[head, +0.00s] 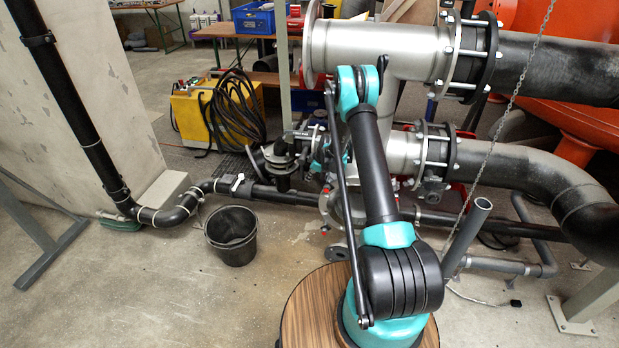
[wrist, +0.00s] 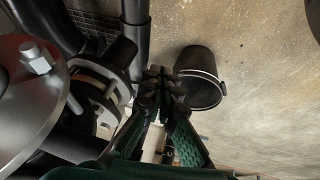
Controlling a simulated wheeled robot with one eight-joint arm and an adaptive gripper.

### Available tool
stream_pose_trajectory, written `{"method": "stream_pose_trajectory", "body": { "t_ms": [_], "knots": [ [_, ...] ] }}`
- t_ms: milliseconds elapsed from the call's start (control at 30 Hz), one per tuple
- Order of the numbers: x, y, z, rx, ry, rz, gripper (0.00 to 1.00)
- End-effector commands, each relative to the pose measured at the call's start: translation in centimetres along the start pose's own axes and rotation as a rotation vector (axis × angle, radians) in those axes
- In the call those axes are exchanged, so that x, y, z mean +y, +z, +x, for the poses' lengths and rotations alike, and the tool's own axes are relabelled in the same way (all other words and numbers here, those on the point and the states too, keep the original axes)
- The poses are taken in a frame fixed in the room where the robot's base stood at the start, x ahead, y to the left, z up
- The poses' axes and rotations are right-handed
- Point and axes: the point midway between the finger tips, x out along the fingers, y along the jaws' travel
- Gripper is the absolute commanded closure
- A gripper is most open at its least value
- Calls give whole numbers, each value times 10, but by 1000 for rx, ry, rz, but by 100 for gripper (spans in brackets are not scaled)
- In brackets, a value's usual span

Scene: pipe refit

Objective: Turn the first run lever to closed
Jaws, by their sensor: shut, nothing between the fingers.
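My gripper (wrist: 163,86) is in the middle of the wrist view, its dark fingertips together with nothing held. Just left of it is a black flanged pipe fitting (wrist: 92,88) with a light ring and bolts. A pale bar (wrist: 153,142) shows between and behind the finger linkages; I cannot tell whether it is the first run lever. In the head view, the black flanged fitting (head: 283,155) stands on the pipe run left of my arm. My gripper is mostly hidden there behind my arm.
A black bucket (head: 231,234) stands on the floor left of my arm, also in the wrist view (wrist: 199,78). Large grey flanged pipes (head: 400,50) rise close behind my arm. A hanging chain (head: 503,110) is at right. Open floor lies at left front.

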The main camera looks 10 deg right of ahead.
Motion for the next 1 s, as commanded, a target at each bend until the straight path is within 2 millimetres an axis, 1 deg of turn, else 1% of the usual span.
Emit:
{"method": "stream_pose_trajectory", "body": {
  "t_ms": [233,367,467,800,1000],
  "knots": [
    [0,0,-1,0,0,0,100],
    [0,0,-9,0,0,1,100],
    [0,0,-22,0,0,1,100],
    [0,1,-86,-1,0,1,100],
    [0,0,-111,0,0,0,100]
  ]
}}
